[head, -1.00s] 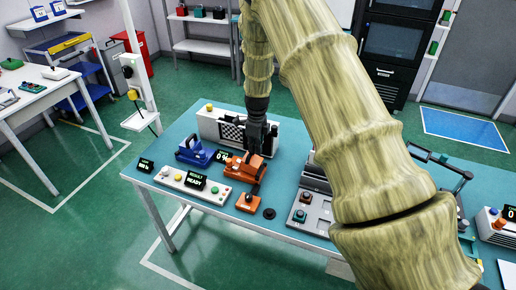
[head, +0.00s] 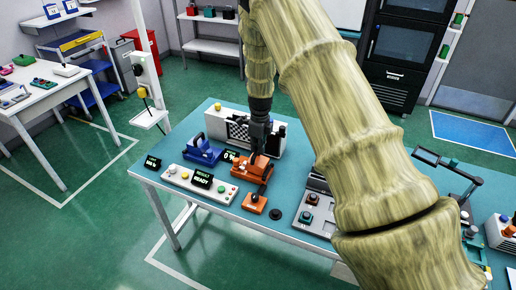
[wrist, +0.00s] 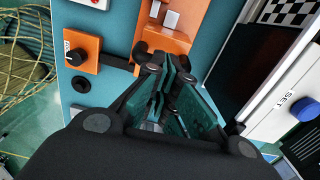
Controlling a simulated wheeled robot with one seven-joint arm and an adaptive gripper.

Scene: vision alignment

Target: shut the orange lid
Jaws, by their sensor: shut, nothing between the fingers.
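The orange device (head: 250,168), which carries the orange lid, stands on the teal table. A small orange box with a black knob (head: 254,204) sits in front of it. In the wrist view the orange device (wrist: 160,42) is just beyond my fingers, and the knobbed box (wrist: 80,50) is at upper left. My gripper (head: 259,150) points down at the back of the orange device. In the wrist view my gripper (wrist: 170,78) has its fingers together and empty. I cannot tell whether it touches the device, or how far open the lid stands.
A blue device (head: 203,152) stands left of the orange one. A button panel (head: 195,184) lies in front, and a white unit with a checkered plate (head: 238,131) stands behind. A grey button station (head: 318,200) is at right. A black disc (head: 276,215) lies near the front edge.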

